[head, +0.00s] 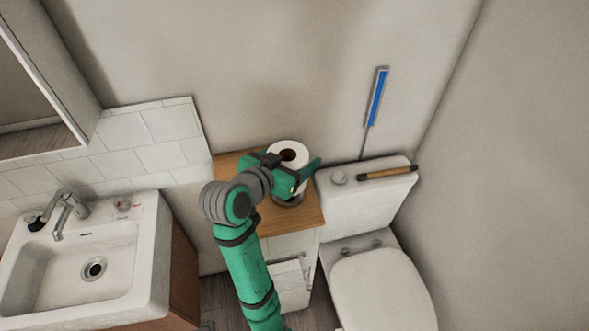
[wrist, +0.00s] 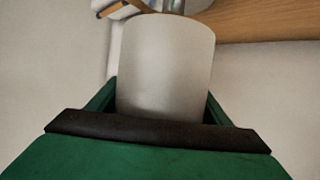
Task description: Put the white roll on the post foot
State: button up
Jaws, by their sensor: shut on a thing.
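The white roll (head: 293,148) is a paper roll with a brown core, upright or nearly so, above the wooden cabinet top. In the wrist view the roll (wrist: 165,68) fills the space between the green fingers. My gripper (head: 294,168) is shut on it from the front. The post foot (head: 289,201) shows as a round metallic base on the cabinet top, just below the gripper in the head view. A metallic piece (wrist: 172,5) shows behind the roll in the wrist view. I cannot tell whether the roll touches the foot.
The wooden cabinet top (head: 231,163) stands between the sink (head: 141,262) and the toilet (head: 380,290). A brown-handled item (head: 386,173) lies on the toilet tank (head: 343,198). The cabinet's left part is clear.

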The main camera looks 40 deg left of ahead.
jog(key=shift+f, duration=2.25)
jog(key=o, duration=1.1)
jog(key=shift+f, duration=0.1)
jog(key=v, duration=1.2)
